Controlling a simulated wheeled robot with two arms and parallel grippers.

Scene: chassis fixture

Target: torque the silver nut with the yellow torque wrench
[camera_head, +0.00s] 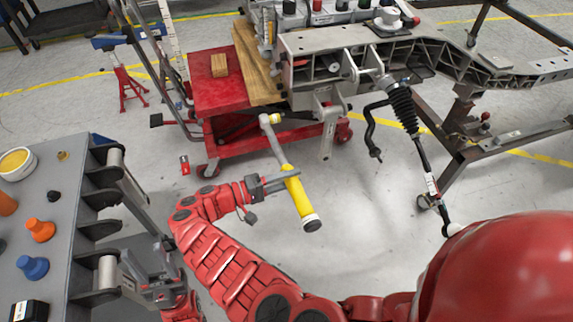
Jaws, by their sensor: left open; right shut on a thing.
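The yellow torque wrench (301,203) is in my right gripper (290,182), which is shut on its yellow handle. The wrench is held tilted in the air, with its silver shaft and head (267,120) towards the red cart. My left gripper (148,280) is open at the lower left, beside the grey tool cart, with its arm partly cut off by the frame's bottom edge. I cannot pick out the silver nut with certainty. The chassis (335,66) stands at the top, with a black-booted steering rod (404,108) hanging from it.
A grey tool cart (70,215) with colored knobs and a yellow-topped pot (16,161) is at left. A red cart (208,90) carries a wooden block (219,65). A red jack stand (127,88) stands behind. The floor between the carts is mostly clear.

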